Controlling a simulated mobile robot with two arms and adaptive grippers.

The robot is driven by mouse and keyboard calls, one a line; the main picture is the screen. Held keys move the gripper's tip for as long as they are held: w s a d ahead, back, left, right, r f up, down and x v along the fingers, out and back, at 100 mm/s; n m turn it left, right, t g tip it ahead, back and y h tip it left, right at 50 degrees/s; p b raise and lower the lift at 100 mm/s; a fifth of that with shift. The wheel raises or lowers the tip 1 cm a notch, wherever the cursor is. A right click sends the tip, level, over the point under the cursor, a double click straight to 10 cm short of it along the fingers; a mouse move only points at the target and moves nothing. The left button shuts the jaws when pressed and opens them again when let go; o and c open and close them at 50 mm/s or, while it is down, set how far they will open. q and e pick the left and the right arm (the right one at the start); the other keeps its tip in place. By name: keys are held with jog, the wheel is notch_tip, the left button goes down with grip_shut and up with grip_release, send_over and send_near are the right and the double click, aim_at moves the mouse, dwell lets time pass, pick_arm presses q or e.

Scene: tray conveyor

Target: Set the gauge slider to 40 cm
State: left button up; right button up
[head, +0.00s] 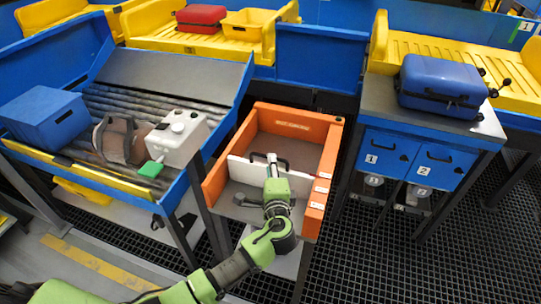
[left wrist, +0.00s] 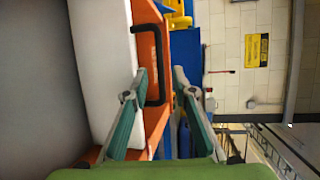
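The gauge is an orange bin (head: 325,160) with small white labels along its right wall, too small to read. A white upright panel (head: 242,172), which looks like the slider, spans the bin and carries a black handle (head: 283,164). My left gripper (head: 272,158) is at this panel by the handle and hides part of it. In the left wrist view, the open left fingers (left wrist: 160,72) lie on either side of the handle's bar (left wrist: 161,55), one toward the panel (left wrist: 103,50). Contact with the bar is not clear. My right gripper is not in view.
Left of the bin, a roller conveyor (head: 110,98) holds a blue box (head: 45,118), a brown bag (head: 122,140) and a white canister (head: 178,138). To the right, a table (head: 380,100) bears a blue suitcase (head: 440,84). A dark bracket lies in the bin's near part.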

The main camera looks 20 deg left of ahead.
pick_arm(q)
jog(key=shift+x, duration=2.5)
grip_shut()
